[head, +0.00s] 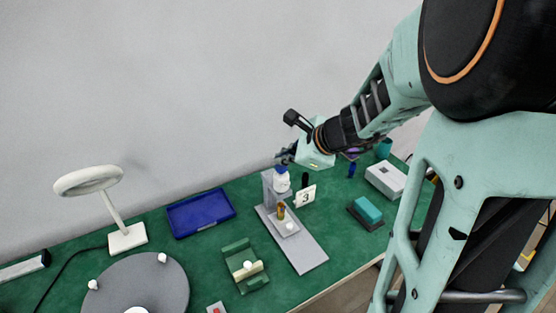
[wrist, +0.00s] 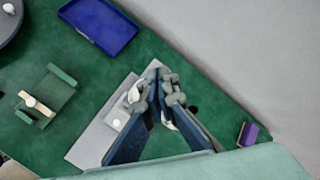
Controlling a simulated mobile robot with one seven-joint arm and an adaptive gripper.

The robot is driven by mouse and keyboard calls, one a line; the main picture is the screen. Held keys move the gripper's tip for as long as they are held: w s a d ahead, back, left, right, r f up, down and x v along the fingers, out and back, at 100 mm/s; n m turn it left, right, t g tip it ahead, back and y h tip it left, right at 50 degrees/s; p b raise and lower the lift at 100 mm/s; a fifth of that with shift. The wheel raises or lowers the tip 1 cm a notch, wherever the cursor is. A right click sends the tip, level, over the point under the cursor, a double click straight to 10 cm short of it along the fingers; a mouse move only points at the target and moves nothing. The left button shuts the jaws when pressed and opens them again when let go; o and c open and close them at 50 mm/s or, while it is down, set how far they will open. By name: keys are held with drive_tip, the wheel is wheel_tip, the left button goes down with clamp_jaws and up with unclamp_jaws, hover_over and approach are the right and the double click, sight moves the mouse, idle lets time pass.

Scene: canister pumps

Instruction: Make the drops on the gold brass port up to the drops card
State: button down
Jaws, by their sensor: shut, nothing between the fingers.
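The drops card (head: 306,196) is a small white sign with a black 3, beside the grey stand (head: 306,252). A small gold brass piece (head: 281,211) stands low on the stand, below a white canister (head: 282,183). Drops on the brass piece are too small to make out. My gripper (head: 282,165) is shut and empty, its fingertips just above or at the canister top; whether they touch it I cannot tell. In the wrist view my gripper (wrist: 162,82) points at the stand (wrist: 97,139), with its fingers hiding most of the canister.
A blue tray (head: 201,213) lies left of the stand and a green holder (head: 243,267) in front of it. A grey round plate (head: 150,285) and a white lamp (head: 127,238) stand farther left. A teal-topped block (head: 368,211) and white box (head: 386,178) are on the right.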

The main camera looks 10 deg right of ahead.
sight(283, 167)
drive_tip(key=shift+f+b, duration=0.55)
idle(0.4)
drive_tip(key=shift+r, duration=0.15)
drive_tip(key=shift+r+p, duration=0.9)
wheel_tip(283, 167, up, 5)
drive_tip(key=p, duration=0.4)
drive_tip(key=shift+r, duration=0.1)
idle(0.7)
